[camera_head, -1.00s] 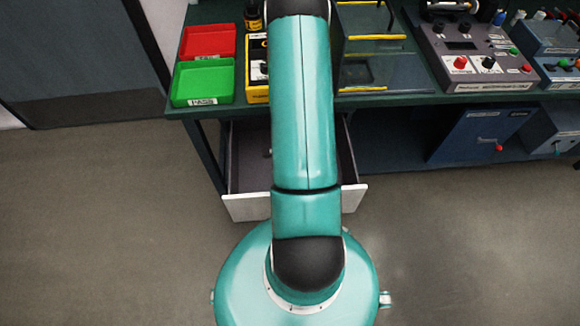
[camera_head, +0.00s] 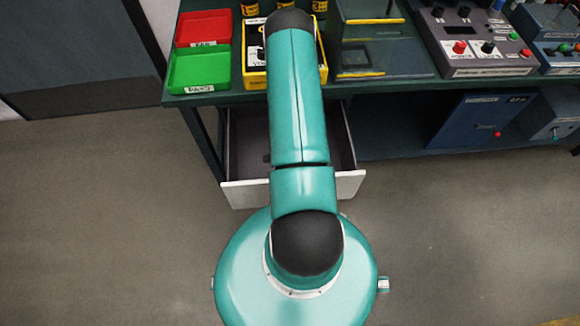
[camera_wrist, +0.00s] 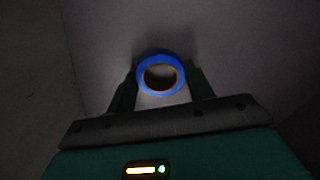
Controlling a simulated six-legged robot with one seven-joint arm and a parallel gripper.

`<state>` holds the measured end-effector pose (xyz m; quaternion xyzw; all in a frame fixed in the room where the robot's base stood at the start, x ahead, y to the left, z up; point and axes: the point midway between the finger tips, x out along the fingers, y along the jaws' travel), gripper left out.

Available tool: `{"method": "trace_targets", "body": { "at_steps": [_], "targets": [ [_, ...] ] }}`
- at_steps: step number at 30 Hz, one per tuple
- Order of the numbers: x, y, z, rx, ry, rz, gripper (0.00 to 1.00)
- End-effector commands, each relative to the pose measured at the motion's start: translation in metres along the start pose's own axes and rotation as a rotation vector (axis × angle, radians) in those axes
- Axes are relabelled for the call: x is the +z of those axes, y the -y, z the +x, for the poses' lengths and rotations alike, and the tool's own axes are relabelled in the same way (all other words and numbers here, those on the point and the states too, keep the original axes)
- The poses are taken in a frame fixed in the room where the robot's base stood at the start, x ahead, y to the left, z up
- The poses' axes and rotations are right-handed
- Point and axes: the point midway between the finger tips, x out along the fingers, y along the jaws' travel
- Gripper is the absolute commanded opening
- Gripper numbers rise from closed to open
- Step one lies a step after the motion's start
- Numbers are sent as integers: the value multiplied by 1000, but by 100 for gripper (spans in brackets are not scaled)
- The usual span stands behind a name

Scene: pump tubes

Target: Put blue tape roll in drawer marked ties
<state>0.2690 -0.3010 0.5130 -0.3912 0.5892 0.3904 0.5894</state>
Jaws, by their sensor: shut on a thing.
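The blue tape roll (camera_wrist: 143,72) is a blue ring with a brownish inner core. In the wrist view it sits between the two dark fingers of my gripper (camera_wrist: 161,84), which is shut on it. Pale grey surfaces lie around and beyond the roll; I cannot tell how far off they are. In the head view a drawer (camera_head: 243,194) with a white front stands pulled out under the bench. My arm hides its middle; its visible left part is dark grey inside. No marking on it can be read. My gripper and the roll are hidden in the head view.
The green bench (camera_head: 205,99) stands above the drawer. On it are a red tray (camera_head: 203,28), a green tray (camera_head: 200,70), a yellow-black box (camera_head: 255,60) and a grey control panel (camera_head: 475,40). A blue cabinet (camera_head: 482,125) stands below right. The floor at left is clear.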

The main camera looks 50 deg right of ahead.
Motion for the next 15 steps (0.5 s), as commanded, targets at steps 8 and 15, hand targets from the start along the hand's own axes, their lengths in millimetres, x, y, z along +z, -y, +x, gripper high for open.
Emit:
{"method": "trace_targets", "body": {
  "at_steps": [8, 15],
  "targets": [
    [0, 0, 2, 0, 0, 1, 30],
    [0, 0, 2, 0, 0, 1, 74]
  ]
}}
